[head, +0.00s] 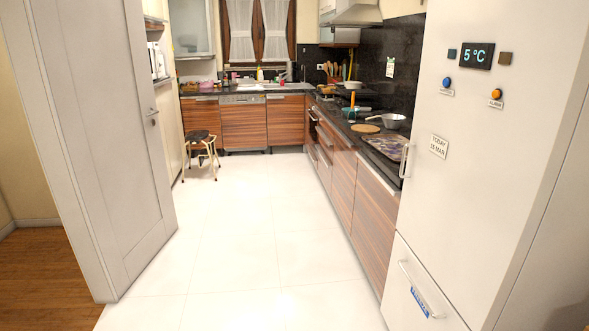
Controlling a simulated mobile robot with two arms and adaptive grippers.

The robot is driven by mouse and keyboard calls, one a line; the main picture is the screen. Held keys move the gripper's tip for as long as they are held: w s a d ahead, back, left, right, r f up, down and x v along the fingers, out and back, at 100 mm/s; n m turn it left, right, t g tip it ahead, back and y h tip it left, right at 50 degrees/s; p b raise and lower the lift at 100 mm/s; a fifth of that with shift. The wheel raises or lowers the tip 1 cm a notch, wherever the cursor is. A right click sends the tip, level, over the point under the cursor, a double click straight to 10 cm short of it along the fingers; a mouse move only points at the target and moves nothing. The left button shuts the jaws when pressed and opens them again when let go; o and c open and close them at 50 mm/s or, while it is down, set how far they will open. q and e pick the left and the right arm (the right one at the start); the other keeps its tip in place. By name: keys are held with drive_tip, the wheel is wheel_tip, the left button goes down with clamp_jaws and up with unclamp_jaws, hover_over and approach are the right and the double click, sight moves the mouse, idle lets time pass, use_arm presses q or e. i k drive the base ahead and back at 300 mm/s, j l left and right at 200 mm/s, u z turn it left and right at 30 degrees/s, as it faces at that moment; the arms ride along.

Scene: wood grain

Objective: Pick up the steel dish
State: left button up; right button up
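A silver-grey bowl-shaped vessel (393,121) sits on the dark counter along the right wall, beyond the fridge. It looks like the steel dish, but it is small in the picture and I cannot be sure. Neither of my grippers is in the head view.
A large white fridge (490,130) stands close on the right, and an open grey door (105,130) stands on the left. The white tiled floor (240,240) between them is clear. A stool (200,150) stands at the back left. A round board (366,128) and a patterned mat (386,145) lie near the vessel.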

sight(393, 121)
drive_tip(key=i+z, duration=0.1)
drive_tip(key=i, duration=0.6)
drive_tip(key=i+j, duration=0.15)
drive_tip(key=i, duration=0.6)
drive_tip(key=i+j+z, duration=0.15)
drive_tip(key=i, duration=0.55)
drive_tip(key=i+j+z, duration=0.15)
drive_tip(key=i+z, duration=0.25)
drive_tip(key=i+j+z, duration=0.4)
drive_tip(key=i, duration=0.15)
drive_tip(key=i+j+z, duration=0.4)
drive_tip(key=i+j+u, duration=0.65)
drive_tip(key=i, duration=0.2)
drive_tip(key=i+j+u, duration=0.15)
drive_tip(key=i+u, duration=0.15)
drive_tip(key=i, duration=0.15)
drive_tip(key=i+u, duration=0.3)
drive_tip(key=i, duration=0.15)
drive_tip(key=i+z, duration=0.15)
drive_tip(key=i, duration=0.3)
drive_tip(key=i+j+z, duration=0.15)
drive_tip(key=i, duration=0.3)
drive_tip(key=i+j+z, duration=0.2)
drive_tip(key=i, duration=0.25)
